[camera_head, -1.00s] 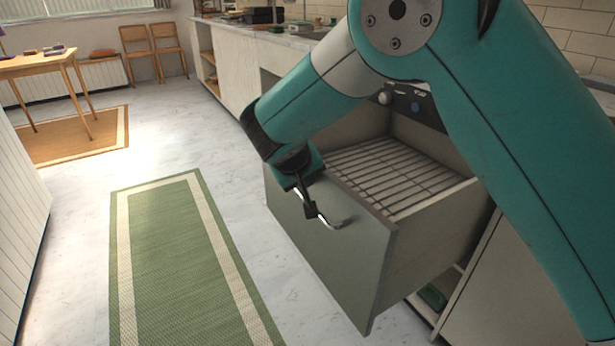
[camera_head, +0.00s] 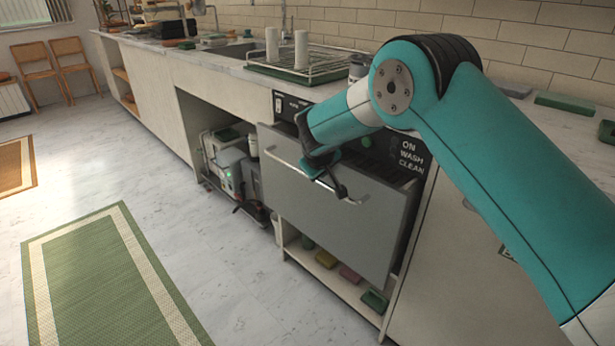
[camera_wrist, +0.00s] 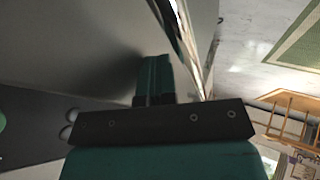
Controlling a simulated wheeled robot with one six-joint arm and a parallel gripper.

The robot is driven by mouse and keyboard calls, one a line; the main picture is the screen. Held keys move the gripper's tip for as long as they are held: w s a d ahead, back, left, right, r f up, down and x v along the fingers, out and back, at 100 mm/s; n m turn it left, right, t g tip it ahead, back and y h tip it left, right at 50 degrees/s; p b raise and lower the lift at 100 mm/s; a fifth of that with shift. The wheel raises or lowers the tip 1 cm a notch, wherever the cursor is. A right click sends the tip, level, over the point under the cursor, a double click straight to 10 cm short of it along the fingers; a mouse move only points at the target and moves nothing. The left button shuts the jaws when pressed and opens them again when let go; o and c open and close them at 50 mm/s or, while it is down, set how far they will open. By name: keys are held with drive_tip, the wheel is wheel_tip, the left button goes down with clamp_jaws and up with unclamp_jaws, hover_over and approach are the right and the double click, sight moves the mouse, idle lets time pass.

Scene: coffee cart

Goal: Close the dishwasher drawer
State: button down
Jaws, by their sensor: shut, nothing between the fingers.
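The dishwasher drawer (camera_head: 345,215) has a flat grey front and a long metal bar handle (camera_head: 290,166). My gripper (camera_head: 340,188) is shut and empty, at the right part of the handle, close against the drawer front. I cannot tell whether it touches the front or the bar. In the wrist view my gripper (camera_wrist: 154,75) points along the grey drawer front (camera_wrist: 95,50), with the bright handle bar (camera_wrist: 188,45) to its right.
An open bay (camera_head: 235,165) with machines is left of the drawer. A low shelf (camera_head: 335,280) below it holds sponges. A dish rack (camera_head: 310,65) with white cups stands on the counter. The green rug (camera_head: 110,280) lies on clear floor at left.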

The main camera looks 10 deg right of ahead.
drive_tip(key=w+d, duration=0.2)
drive_tip(key=shift+d, duration=0.35)
